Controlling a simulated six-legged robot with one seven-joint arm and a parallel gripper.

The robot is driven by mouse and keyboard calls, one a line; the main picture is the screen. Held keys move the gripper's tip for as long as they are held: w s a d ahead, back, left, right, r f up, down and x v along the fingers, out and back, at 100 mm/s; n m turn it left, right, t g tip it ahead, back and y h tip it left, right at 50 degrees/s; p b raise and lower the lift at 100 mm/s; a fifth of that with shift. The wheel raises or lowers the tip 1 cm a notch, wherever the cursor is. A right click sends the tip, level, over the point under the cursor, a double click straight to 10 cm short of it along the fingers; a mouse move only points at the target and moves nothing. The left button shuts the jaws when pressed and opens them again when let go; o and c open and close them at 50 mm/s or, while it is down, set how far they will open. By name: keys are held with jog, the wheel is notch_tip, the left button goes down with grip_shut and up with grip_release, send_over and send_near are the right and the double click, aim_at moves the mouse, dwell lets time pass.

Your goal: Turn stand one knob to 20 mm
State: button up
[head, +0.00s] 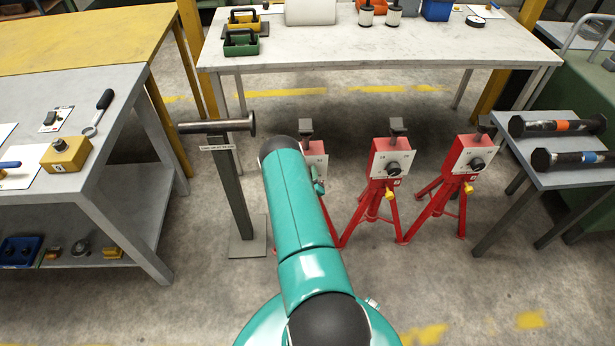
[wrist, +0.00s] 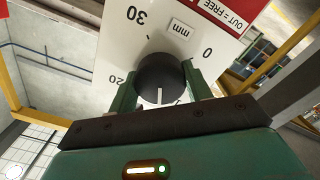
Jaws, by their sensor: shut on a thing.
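In the wrist view a black round knob (wrist: 164,68) sits on a white dial plate (wrist: 178,42) with the marks 0, 20, 30 and "mm". My gripper (wrist: 161,84) is shut on the knob, one green finger on each side. The knob's white line points down in the picture, between the 20 at left and the 0 at right. The dial below the knob is hidden by my gripper. In the head view the leftmost red stand (head: 317,160) is mostly behind my arm, with my gripper (head: 318,184) at its front.
Two more red stands with black knobs, a middle one (head: 389,160) and a right one (head: 468,155), are close by. A grey post (head: 232,185) with a horizontal bar is at left. Benches surround the area. The floor in front is clear.

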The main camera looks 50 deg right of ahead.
jog(key=m, duration=0.5)
jog(key=shift+m, duration=0.3)
jog(key=m, duration=0.9)
jog(key=shift+s, duration=0.1)
jog(key=m, duration=0.4)
jog(key=shift+a+m, duration=0.1)
jog(key=shift+m, duration=0.3)
jog(key=shift+f, duration=0.1)
jog(key=o, duration=1)
jog(key=v, duration=1.3)
jog(key=shift+s+a, duration=0.2)
jog(key=shift+a, duration=0.05)
